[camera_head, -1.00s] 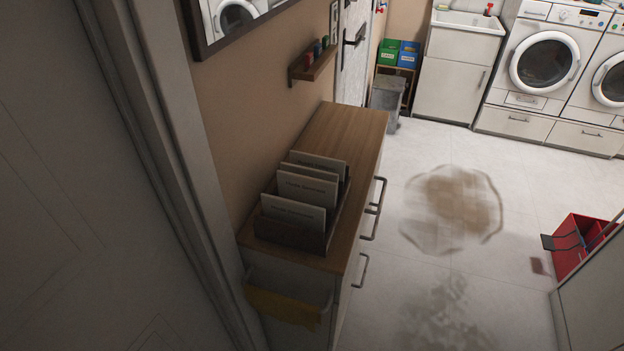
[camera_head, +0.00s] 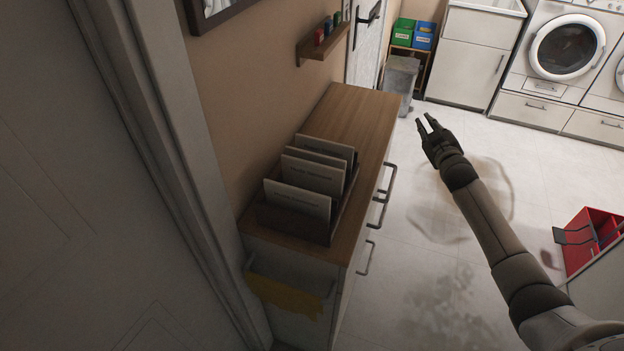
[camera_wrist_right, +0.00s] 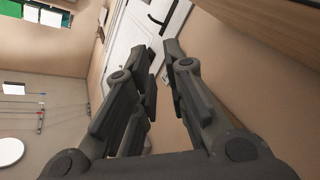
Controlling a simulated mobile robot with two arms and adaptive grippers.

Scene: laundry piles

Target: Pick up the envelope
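Several white envelopes stand upright in a dark wooden holder (camera_head: 290,224) on the wooden cabinet top. The front envelope (camera_head: 297,200) and the middle envelope (camera_head: 313,175) have small printed lines, too blurred to read. Another envelope (camera_head: 326,147) stands behind them. The holder hides their lower parts. My right gripper (camera_head: 427,121) is over the floor to the right of the cabinet, well apart from the envelopes. In the right wrist view its fingers (camera_wrist_right: 168,72) are apart with nothing between them. My left gripper is not in view.
The cabinet (camera_head: 353,112) has handles sticking out on its right side, and a yellow cloth (camera_head: 285,296) hangs at its near end. A small shelf (camera_head: 321,44) is on the wall above. A red box (camera_head: 585,240) stands at right. The back of the cabinet top is clear.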

